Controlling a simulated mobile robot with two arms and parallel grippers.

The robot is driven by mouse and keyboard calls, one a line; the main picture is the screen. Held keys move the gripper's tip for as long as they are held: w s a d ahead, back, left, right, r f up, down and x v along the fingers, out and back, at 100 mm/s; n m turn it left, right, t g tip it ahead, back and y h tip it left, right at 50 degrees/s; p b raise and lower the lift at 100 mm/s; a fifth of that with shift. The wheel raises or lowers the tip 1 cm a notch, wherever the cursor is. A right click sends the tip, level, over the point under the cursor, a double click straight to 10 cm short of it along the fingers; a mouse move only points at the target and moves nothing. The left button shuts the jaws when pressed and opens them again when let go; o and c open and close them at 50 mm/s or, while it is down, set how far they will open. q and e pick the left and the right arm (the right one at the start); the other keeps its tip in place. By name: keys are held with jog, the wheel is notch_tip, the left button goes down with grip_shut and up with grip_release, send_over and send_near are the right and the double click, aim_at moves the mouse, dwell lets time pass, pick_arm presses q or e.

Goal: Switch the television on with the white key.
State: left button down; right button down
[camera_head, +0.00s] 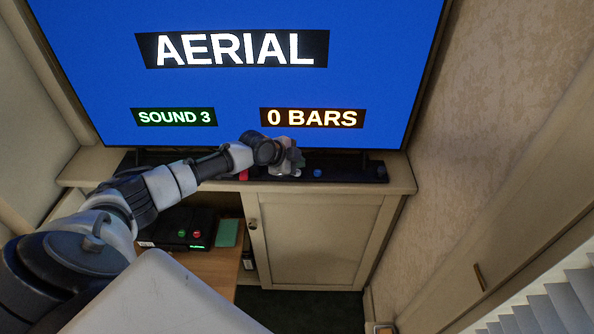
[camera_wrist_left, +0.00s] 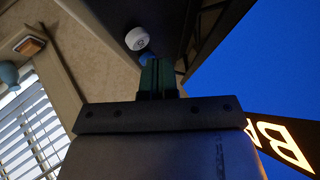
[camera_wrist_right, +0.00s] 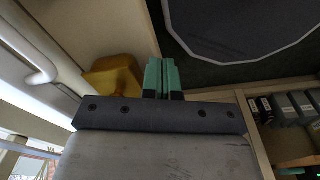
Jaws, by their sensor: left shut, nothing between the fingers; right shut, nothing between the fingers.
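The television (camera_head: 230,95) has a lit blue screen reading "AERIAL", "SOUND 3" and "0 BARS". A black strip (camera_head: 345,170) with coloured keys lies on the ledge below it. My left gripper (camera_head: 297,160) is shut and empty over the strip, left of a blue key (camera_head: 317,173). In the left wrist view, a round white key (camera_wrist_left: 138,38) with a dark mark shows beyond my shut left fingers (camera_wrist_left: 157,75). I cannot tell whether they touch anything. In the head view my gripper seems to hide the white key. My right gripper (camera_wrist_right: 161,75) is shut and empty, seen only in its wrist view.
A red key (camera_head: 243,175) and a dark reddish key (camera_head: 381,171) also sit on the strip. Below the ledge are a cabinet door (camera_head: 312,240) and a black box (camera_head: 183,230) with coloured buttons. A yellow object (camera_wrist_right: 112,75) shows near my right gripper.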

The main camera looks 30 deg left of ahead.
pick_arm(q)
jog(key=shift+r+p, duration=1.75)
jog(key=shift+r, duration=0.8)
jog(key=shift+f, duration=0.1)
